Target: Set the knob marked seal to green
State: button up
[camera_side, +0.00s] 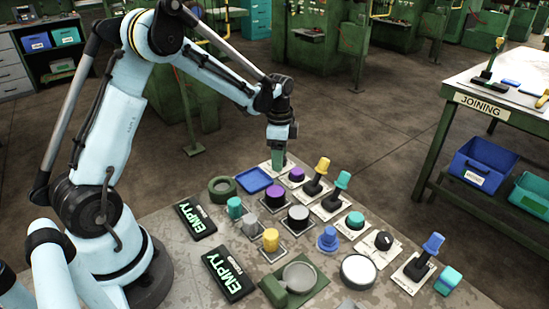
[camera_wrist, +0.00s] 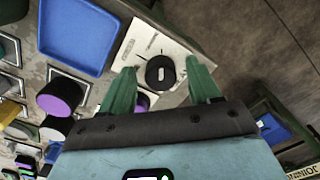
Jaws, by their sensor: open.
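A black dial knob (camera_wrist: 160,73) with a pale mark on its top sits on a white plate (camera_wrist: 150,45) with printed lines and lettering too small to read. I cannot tell if it is the knob marked seal, and no green mark shows on the plate. My gripper (camera_wrist: 163,77) is open, its green fingers on the left and right of this knob in the wrist view. In the side view my gripper (camera_side: 278,152) points down over the same white plate at the panel's far end. A second black knob (camera_side: 384,240) sits on a white plate near the right edge of the panel.
A blue tray (camera_side: 254,180) and a purple button (camera_side: 297,174) are close to my gripper. Levers with yellow (camera_side: 322,165) and teal (camera_side: 342,180) tops stand to its right. Several other coloured buttons crowd the panel. Two EMPTY signs (camera_side: 196,219) lie along its left side.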

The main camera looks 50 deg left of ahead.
jog(key=c, duration=1)
jog(key=shift+c, duration=0.2)
jog(key=shift+n, duration=0.3)
jog(key=n, duration=0.5)
jog(key=shift+d+n, duration=0.1)
jog(key=shift+n, duration=0.2)
jog(key=n, duration=0.5)
jog(key=shift+n, duration=0.4)
